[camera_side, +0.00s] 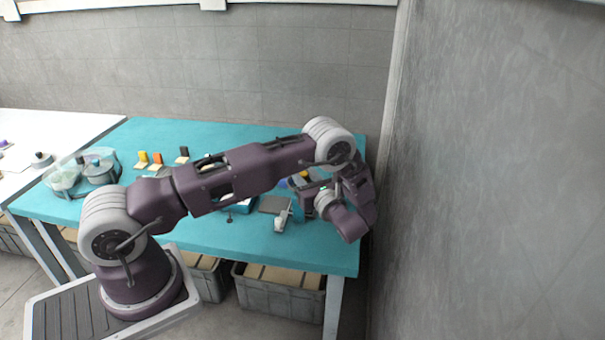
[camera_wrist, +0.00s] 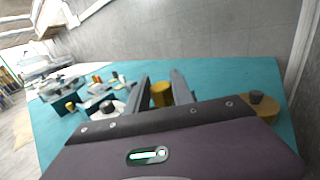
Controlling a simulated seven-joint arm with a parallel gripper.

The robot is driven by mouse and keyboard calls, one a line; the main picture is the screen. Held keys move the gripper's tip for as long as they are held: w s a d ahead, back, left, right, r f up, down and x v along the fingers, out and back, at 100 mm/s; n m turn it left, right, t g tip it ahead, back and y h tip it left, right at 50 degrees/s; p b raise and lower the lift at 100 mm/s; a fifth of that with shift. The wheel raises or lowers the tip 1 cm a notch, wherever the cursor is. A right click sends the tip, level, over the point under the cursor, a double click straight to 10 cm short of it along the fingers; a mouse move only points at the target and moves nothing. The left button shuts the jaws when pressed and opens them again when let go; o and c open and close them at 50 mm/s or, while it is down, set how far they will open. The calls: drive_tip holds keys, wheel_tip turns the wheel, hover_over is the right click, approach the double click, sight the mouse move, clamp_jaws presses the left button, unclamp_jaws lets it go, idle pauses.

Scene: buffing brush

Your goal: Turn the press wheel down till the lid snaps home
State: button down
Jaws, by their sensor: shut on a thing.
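My gripper (camera_wrist: 160,78) shows in the wrist view as two grey fingers with a yellow cylinder (camera_wrist: 161,94) between them. The gripper is shut on this yellow piece. I cannot tell whether the yellow piece is part of the press wheel. In the side view a small yellow spot (camera_side: 304,174) shows beside my wrist, over the right part of the table; my arm hides most of that area, including the fingertips. I cannot make out the press wheel or the lid clearly in either view.
The teal table (camera_side: 250,253) has a wall close on its right. A white piece (camera_side: 281,221) stands near the front. A glass tray with pots (camera_side: 100,172) is at the left. Coloured blocks (camera_side: 157,159) stand at the back. A wooden disc with a dark knob (camera_wrist: 258,103) is at the wrist view's right.

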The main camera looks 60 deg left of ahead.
sight(303, 173)
drive_tip(key=m+t+h, duration=0.1)
drive_tip(key=m+t, duration=0.1)
drive_tip(key=t, duration=0.1)
drive_tip(key=m+t+h, duration=0.1)
drive_tip(key=m+t, duration=0.1)
drive_tip(key=t, duration=0.1)
drive_tip(key=shift+s+m+t, duration=0.1)
drive_tip(key=shift+m+t, duration=0.2)
drive_tip(key=m+t+h, duration=0.3)
drive_tip(key=t+h, duration=0.1)
drive_tip(key=shift+m, duration=0.4)
drive_tip(key=m+t+h, duration=0.3)
drive_tip(key=h, duration=0.1)
drive_tip(key=shift+f+h, duration=0.1)
drive_tip(key=shift+h, duration=0.3)
drive_tip(key=shift+m+t+h, duration=0.45)
drive_tip(key=shift+m+h, duration=0.6)
drive_tip(key=shift+h, duration=0.4)
drive_tip(key=shift+m+t+h, duration=0.45)
drive_tip(key=shift+m+h, duration=0.6)
drive_tip(key=shift+h, duration=0.7)
drive_tip(key=c, duration=1.1)
unclamp_jaws()
wheel_tip(303, 173, up, 10)
drive_tip(key=shift+r, duration=0.15)
